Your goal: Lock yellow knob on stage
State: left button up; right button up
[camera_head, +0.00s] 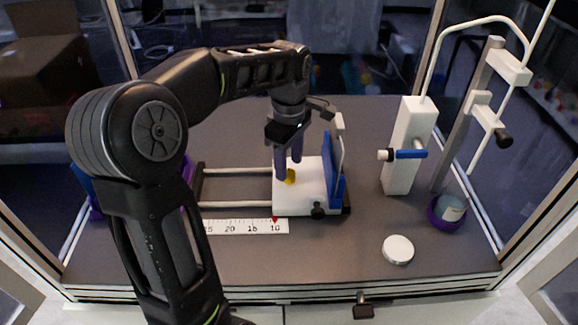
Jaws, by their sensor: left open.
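The yellow knob (290,177) sits on top of the white stage (312,190), near its left side. My left gripper (289,172) points down over the stage with its two purple-grey fingers at the knob. The fingers are apart, one on the left and one behind to the right, and they hide part of the knob. Whether they touch it cannot be told. The stage rides on two pale rails (235,171) and has a blue and white upright plate (334,170) on its right side. My right gripper does not show.
A white ruler strip (245,226) lies in front of the rails. A white apparatus (408,150) with a blue-handled valve stands to the right, near a metal post (468,115) and a purple cup (440,220). A white round lid (398,249) lies at front right. Glass walls enclose the surface.

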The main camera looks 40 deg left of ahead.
pick_arm(q)
jog(key=shift+f, duration=1.05)
jog(key=shift+c, duration=0.2)
grip_shut()
